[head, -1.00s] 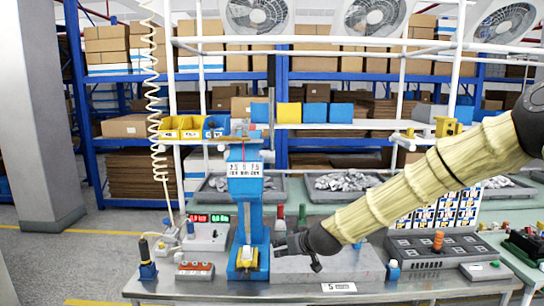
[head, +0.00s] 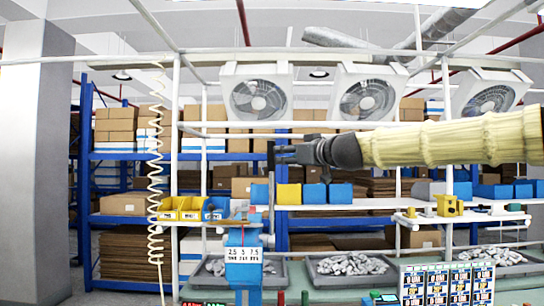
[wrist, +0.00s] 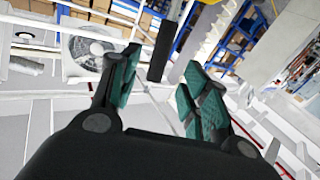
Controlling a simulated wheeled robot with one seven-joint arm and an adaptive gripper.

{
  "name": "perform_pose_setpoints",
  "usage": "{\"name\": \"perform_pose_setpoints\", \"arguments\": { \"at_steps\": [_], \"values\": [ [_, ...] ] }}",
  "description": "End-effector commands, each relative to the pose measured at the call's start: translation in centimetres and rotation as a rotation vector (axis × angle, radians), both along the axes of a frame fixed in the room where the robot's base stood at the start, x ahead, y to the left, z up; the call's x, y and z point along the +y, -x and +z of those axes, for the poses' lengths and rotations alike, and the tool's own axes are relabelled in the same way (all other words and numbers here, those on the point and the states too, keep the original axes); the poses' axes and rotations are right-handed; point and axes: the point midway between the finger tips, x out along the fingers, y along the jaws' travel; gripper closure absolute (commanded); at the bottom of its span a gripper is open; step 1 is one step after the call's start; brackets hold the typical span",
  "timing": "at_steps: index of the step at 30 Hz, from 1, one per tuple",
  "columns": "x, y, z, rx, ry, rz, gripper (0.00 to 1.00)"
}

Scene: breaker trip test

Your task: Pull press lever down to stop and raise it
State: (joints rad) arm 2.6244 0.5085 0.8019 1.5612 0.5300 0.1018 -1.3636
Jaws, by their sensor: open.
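The blue press (head: 243,268) stands at the lower middle of the head view, with a number plate on its front; its lower part is out of view. Its lever (head: 271,195) stands upright from the press top and ends in a dark grip. My gripper (head: 282,153) is level with that grip, coming from the right. In the wrist view, the black grip (wrist: 162,48) shows between and beyond the fingertips of my open gripper (wrist: 160,68), apart from both pads. I cannot tell how far in depth the grip lies from the fingertips.
Fans (head: 368,94) hang on a white frame behind my arm. Yellow and blue bins (head: 180,208) sit on a rail at left, near a coiled cream hose (head: 156,200).

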Motion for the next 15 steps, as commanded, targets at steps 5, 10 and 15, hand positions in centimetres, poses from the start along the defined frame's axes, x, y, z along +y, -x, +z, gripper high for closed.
{"name": "perform_pose_setpoints", "arguments": {
  "at_steps": [5,10,15],
  "values": [
    [1.4,-2.0,0.1,0.003,-0.001,0.001,0.54],
    [2.5,-3.9,0.1,0.003,-0.001,0.001,0.54],
    [3.7,-5.6,0.1,0.003,-0.001,0.001,0.54]
  ]
}}
